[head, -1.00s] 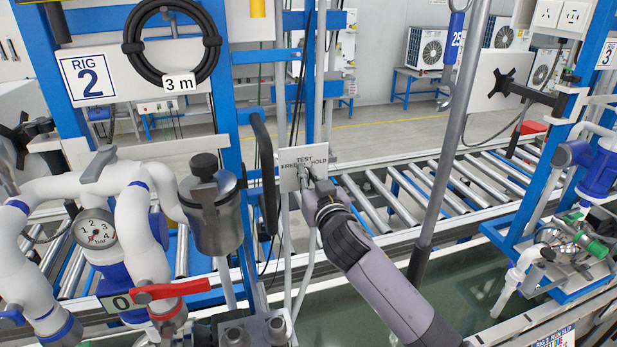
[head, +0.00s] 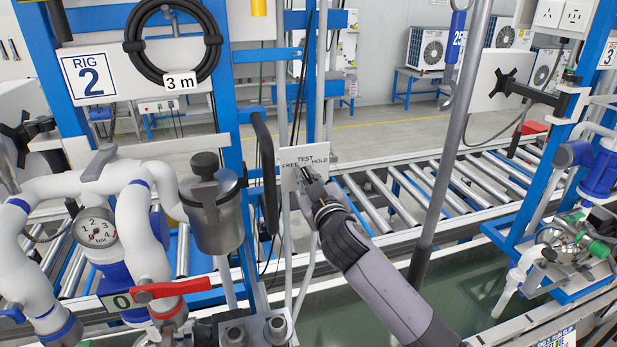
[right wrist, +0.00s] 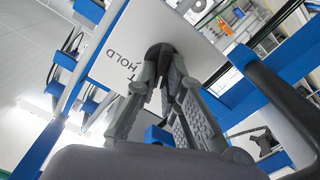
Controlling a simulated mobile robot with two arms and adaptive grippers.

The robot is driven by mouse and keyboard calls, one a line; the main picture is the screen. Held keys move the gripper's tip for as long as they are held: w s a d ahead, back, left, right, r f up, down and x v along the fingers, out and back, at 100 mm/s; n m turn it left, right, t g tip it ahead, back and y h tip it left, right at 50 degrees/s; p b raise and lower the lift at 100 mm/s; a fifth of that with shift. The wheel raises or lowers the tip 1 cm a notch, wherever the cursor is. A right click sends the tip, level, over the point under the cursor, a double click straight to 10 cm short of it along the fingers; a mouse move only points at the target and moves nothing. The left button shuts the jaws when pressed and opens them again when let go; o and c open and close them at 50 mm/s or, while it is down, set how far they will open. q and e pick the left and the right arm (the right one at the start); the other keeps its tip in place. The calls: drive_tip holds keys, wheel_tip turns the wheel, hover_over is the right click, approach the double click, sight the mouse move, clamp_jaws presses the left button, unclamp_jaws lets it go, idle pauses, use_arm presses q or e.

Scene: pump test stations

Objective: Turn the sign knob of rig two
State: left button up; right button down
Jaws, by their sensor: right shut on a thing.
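The sign plate of rig two (head: 318,151) is a small pale panel marked FREE, TEST and HOLD, on the rig's post. Its word HOLD also shows on the plate in the right wrist view (right wrist: 112,68). The sign knob (right wrist: 158,50) is dark and sits on the plate's face. My right gripper (head: 308,178) is at the plate and is shut on the knob. In the right wrist view its fingers (right wrist: 163,75) reach up to the knob. They hide most of the knob in the head view, so I cannot tell its setting. My left gripper is not in view.
A black upright handle (head: 266,172) and a grey metal canister (head: 213,215) stand just left of the plate. A red lever (head: 170,289) and white pipes with a gauge (head: 97,229) are lower left. A grey pole (head: 447,150) rises at right. Rollers (head: 400,205) run behind.

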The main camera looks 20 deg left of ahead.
drive_tip(key=shift+s+a+f+n, duration=0.1)
drive_tip(key=shift+n, duration=0.9)
drive_tip(key=shift+a+f+n, duration=0.1)
drive_tip(key=shift+n, duration=0.9)
drive_tip(key=c, duration=1.7)
unclamp_jaws()
drive_tip(key=shift+d, duration=0.1)
drive_tip(key=v, duration=1.2)
